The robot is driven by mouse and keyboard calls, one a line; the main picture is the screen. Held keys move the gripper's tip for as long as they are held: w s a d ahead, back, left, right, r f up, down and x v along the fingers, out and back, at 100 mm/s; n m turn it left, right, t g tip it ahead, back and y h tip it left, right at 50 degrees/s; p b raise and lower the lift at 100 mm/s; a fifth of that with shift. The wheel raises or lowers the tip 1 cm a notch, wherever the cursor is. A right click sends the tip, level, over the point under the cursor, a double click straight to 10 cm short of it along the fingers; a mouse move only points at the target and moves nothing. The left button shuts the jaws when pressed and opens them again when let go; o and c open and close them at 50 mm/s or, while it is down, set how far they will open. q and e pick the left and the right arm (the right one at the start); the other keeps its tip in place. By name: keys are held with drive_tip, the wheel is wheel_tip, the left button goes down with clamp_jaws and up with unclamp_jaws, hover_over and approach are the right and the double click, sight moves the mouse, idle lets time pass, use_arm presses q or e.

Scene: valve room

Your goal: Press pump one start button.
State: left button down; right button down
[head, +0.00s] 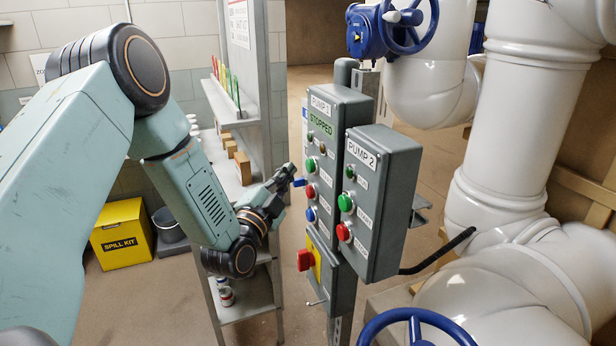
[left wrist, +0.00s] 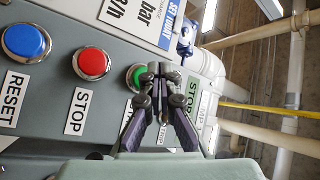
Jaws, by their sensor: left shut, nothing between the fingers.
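The grey PUMP 1 box (head: 335,120) stands on a post, with a display reading STOPPED (head: 320,124). Its green button (head: 311,165) sits above a red button (head: 310,192) and a blue button (head: 310,214). My left gripper (head: 290,170) is shut and empty, just left of the green button. In the left wrist view, its fingertips (left wrist: 160,72) overlap the green button (left wrist: 136,76) and hide part of it and its label. I cannot tell whether they touch it. The red STOP (left wrist: 91,62) and blue RESET (left wrist: 26,42) buttons are clear. My right gripper is not in view.
The PUMP 2 box (head: 375,200) adjoins on the right, with its own green and red buttons. A red rotary switch (head: 305,260) sticks out below. A shelf rack (head: 245,165) stands behind my left arm. Large white pipes (head: 510,130) fill the right.

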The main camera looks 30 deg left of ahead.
sight(311, 166)
use_arm(q)
drive_tip(key=shift+w+d, duration=0.35)
drive_tip(key=shift+w, duration=0.25)
drive_tip(key=shift+s+r, duration=0.1)
idle(0.4)
idle(0.6)
drive_tip(key=shift+w+d+b, duration=0.3)
drive_tip(key=shift+w+b, duration=0.05)
drive_tip(key=shift+b, duration=0.1)
